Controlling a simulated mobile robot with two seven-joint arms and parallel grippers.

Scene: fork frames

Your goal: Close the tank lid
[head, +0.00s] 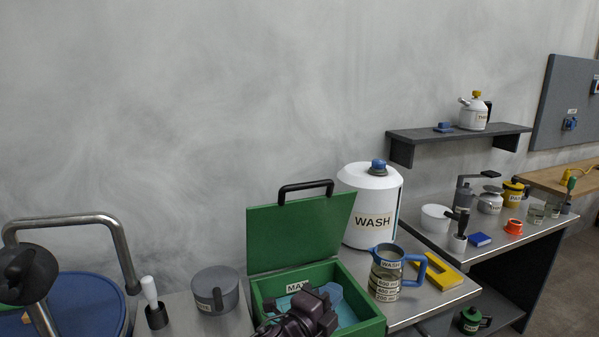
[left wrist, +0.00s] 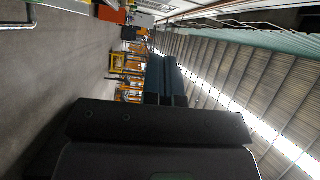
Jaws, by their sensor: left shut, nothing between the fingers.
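A green box-shaped tank (head: 370,325) stands at the bottom middle of the head view, with a partly hidden label on it. Its green hinged lid (head: 300,235) stands open, tilted up at the back, with a black handle (head: 305,186) on its top edge. A blue surface and a pale blue piece show inside. My left gripper (head: 312,308) is dark and shut, and appears in front of the tank opening, hiding part of its front and inside. I cannot tell whether it touches the tank. Its fingers also show in the left wrist view (left wrist: 166,82), with nothing between them.
A white WASH container (head: 374,222) with a blue cap stands behind right of the tank. A WASH jug (head: 385,275) stands close at its right, beside a yellow piece (head: 440,282). A grey pot (head: 215,290) and a brush in a holder (head: 155,312) stand left.

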